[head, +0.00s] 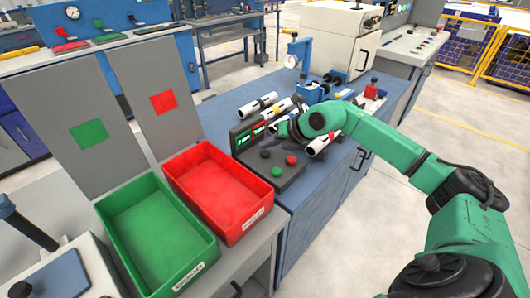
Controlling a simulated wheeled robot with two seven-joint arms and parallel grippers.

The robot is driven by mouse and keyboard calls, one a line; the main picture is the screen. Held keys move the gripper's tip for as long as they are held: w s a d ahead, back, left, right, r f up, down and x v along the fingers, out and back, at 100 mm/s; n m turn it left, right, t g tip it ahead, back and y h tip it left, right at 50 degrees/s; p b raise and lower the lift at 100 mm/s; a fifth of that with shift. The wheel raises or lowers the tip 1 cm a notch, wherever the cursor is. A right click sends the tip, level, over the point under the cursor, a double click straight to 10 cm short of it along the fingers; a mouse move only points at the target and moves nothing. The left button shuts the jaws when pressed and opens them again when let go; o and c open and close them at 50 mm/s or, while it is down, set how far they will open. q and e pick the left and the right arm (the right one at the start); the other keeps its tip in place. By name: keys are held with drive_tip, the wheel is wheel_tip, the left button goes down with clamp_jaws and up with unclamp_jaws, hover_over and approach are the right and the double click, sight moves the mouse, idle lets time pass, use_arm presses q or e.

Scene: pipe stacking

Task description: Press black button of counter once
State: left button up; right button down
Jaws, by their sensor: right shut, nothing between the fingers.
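The counter (246,141) stands on the blue workbench with a lit display of green and red digits. On its dark base are a black button (265,154), a red button (291,160) and a green button (276,171). My right gripper (286,130) is shut and empty. In the picture it is above and right of the black button, close to the display's right end. The black button is not covered by it. The fingertips are small and partly hidden by the wrist. My left gripper is not in view.
Several white pipes with dark ends lie around my right wrist, one at the back (258,106). A green bin (157,234) and a red bin (217,190) stand left of the counter. A blue gauge stand (297,58) and a white machine (340,38) are behind.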

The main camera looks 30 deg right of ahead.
sight(268, 154)
drive_tip(key=shift+f, duration=0.1)
idle(0.8)
drive_tip(key=shift+f+b, duration=0.3)
drive_tip(key=shift+b, duration=0.05)
drive_tip(key=shift+f+b, duration=0.35)
drive_tip(key=shift+f, duration=0.15)
idle(0.5)
drive_tip(key=shift+r+p, duration=0.7)
drive_tip(key=shift+r, duration=0.2)
drive_tip(key=shift+r, duration=0.1)
wheel_tip(268, 154, up, 5)
drive_tip(key=p, duration=0.4)
